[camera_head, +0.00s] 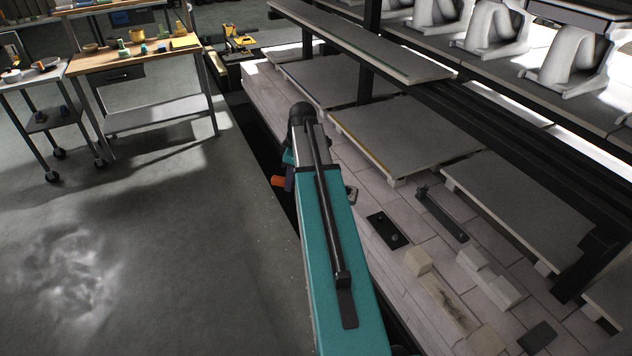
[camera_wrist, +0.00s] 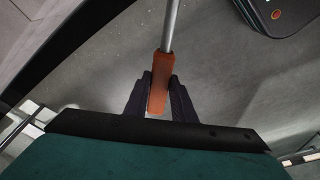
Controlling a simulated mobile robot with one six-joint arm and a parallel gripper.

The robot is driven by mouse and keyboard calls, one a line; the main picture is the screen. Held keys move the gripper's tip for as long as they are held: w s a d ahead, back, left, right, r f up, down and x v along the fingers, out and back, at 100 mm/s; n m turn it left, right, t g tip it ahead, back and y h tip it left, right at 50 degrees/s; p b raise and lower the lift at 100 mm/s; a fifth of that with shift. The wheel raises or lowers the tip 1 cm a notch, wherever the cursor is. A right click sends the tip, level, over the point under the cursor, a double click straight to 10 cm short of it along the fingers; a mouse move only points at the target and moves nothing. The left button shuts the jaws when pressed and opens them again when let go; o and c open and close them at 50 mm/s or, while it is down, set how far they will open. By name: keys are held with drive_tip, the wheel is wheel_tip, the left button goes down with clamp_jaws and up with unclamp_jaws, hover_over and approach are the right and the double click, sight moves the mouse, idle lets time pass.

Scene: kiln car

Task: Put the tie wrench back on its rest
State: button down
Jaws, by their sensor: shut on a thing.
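The tie wrench shows in the wrist view as an orange handle (camera_wrist: 160,82) with a straight grey metal shaft running up out of the picture. My gripper (camera_wrist: 160,90) is shut on the orange handle, with one dark finger on each side. In the head view the orange handle (camera_head: 278,181) sticks out left of my teal arm, beside the dark gripper (camera_head: 290,178). A small grey metal piece (camera_head: 352,194) shows right of the arm; I cannot tell if it is the wrench's far end. I cannot pick out the rest for certain.
The kiln car deck (camera_head: 375,275) lies to the right, with a black plate (camera_head: 388,230), a dark bar (camera_head: 441,214) and pale blocks (camera_head: 488,280) on it. Grey shelves (camera_head: 405,135) stand above it. A workbench (camera_head: 140,52) and trolley (camera_head: 38,76) are at back left. The left floor is clear.

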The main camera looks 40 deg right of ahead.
drive_tip(key=w+a+r+m, duration=0.1)
drive_tip(key=a+r+m, duration=0.1)
drive_tip(key=a, duration=0.7)
drive_tip(key=a+r+m, duration=0.2)
drive_tip(key=a+r, duration=0.2)
drive_tip(key=a, duration=0.6)
drive_tip(key=w+a+r+m+h, duration=0.1)
drive_tip(key=a+r, duration=0.3)
drive_tip(key=a, duration=0.6)
drive_tip(key=shift+w+m, duration=0.3)
drive_tip(key=shift+m, duration=0.4)
drive_tip(key=shift+w+d, duration=0.1)
drive_tip(key=shift+d, duration=0.05)
